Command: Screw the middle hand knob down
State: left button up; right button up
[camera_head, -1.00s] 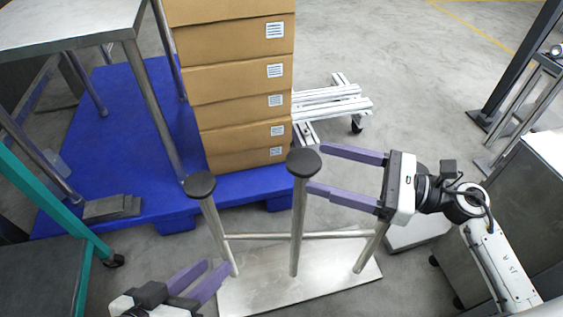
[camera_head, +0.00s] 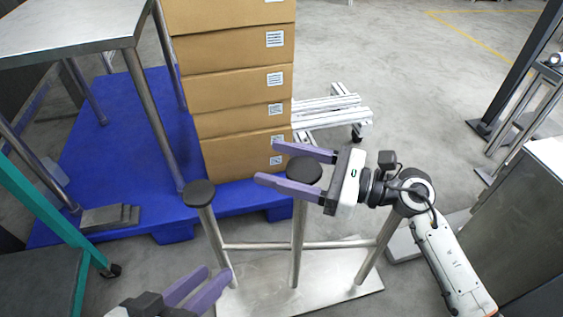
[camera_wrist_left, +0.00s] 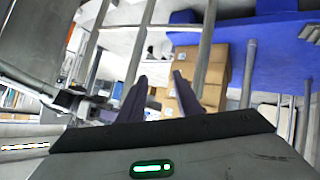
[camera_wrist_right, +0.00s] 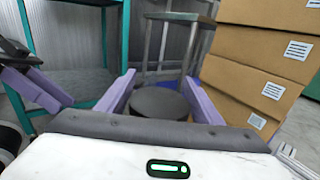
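The middle hand knob (camera_head: 304,170) is a round black disc on top of the middle metal post (camera_head: 298,235). My right gripper (camera_head: 277,165) is open, with one purple finger on each side of this knob. In the right wrist view the knob (camera_wrist_right: 157,102) sits between the fingers; whether they touch it I cannot tell. The left knob (camera_head: 199,193) caps a shorter-looking post at the left. The right post (camera_head: 380,245) has its top hidden behind my right arm. My left gripper (camera_head: 217,272) is open and empty, low at the front near the left post.
The posts rise from a metal base plate (camera_head: 255,295), with a crossbar between them. Behind stand stacked cardboard boxes (camera_head: 235,92) on a blue pallet (camera_head: 130,150). A metal table (camera_head: 70,28) is at the left. Open floor lies at the back right.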

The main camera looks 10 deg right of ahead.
aim_at(296, 158)
jog(key=c, duration=0.7)
pick_arm(q)
jog(key=shift+a+r+p, duration=0.1)
jog(key=shift+r+p, duration=0.15)
jog(key=shift+p, duration=0.2)
pick_arm(e)
jog(key=shift+m+t, duration=0.3)
jog(key=shift+t, duration=0.1)
pick_arm(q)
jog(key=s+a+f+g+y+p, duration=0.1)
jog(key=a+f+y+p, duration=0.2)
jog(key=p, duration=0.6)
jog(key=shift+s+a+f+n, duration=0.25)
jog(key=shift+a+n, duration=0.05)
jog(key=shift+a, duration=0.75)
pick_arm(e)
jog(key=shift+w+d+m+t+h, duration=0.3)
jog(key=shift+d+m+t+h, duration=0.15)
jog(key=shift+m+t+h, duration=1.15)
jog(key=shift+w+d+m+t+h, duration=0.4)
jog(key=shift+m+t+h, duration=0.6)
jog(key=shift+h, duration=1.15)
jog(key=shift+w+d+m+t+h, duration=0.25)
jog(key=shift+d+m+t+h, duration=0.25)
jog(key=shift+m+t+h, duration=0.9)
jog(key=shift+r+m+g+h, duration=0.1)
jog(key=shift+m+g+h, duration=0.25)
jog(key=shift+h, duration=0.2)
jog(key=o, duration=1)
